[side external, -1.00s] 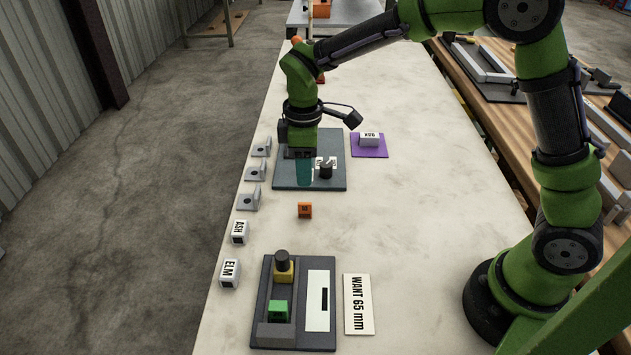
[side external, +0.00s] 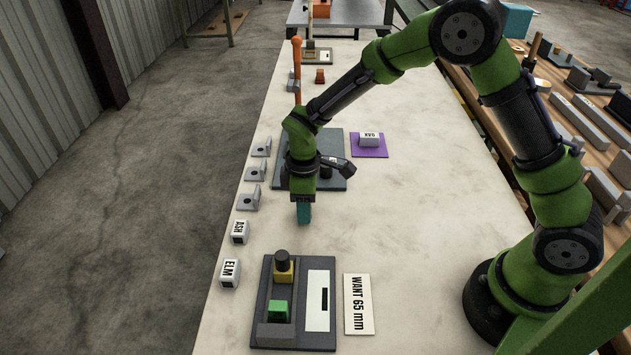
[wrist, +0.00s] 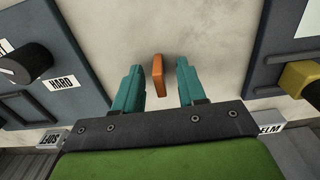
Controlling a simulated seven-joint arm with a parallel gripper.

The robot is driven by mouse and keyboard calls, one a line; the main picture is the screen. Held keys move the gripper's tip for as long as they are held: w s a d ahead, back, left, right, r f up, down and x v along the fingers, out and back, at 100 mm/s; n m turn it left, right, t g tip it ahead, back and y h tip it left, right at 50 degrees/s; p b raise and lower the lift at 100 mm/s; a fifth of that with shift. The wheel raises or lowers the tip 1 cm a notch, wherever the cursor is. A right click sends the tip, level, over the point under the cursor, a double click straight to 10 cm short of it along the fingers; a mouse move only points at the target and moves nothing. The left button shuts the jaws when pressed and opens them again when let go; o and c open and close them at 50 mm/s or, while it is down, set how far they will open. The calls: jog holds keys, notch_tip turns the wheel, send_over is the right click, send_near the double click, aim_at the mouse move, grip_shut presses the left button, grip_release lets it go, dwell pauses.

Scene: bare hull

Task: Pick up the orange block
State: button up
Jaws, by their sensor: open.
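The small orange block (wrist: 158,75) shows in the wrist view, upright in the picture between the two teal fingers of my open gripper (wrist: 159,84). A gap shows on each side of the block, and neither finger appears to touch it. In the side view my gripper (side external: 304,213) points down over the block's place on the pale table, and its fingers hide the block there. How far the fingertips are above the table is hard to tell.
A dark fixture (side external: 259,300) with yellow and green blocks stands nearer the camera, beside a "WANT 65 mm" card (side external: 358,304). White ASH (side external: 239,232) and ELM (side external: 230,272) blocks line the left edge. A grey-blue plate (side external: 338,165) and purple mat (side external: 369,152) lie behind my gripper.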

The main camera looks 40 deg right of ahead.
jog(key=shift+c, duration=0.3)
grip_shut()
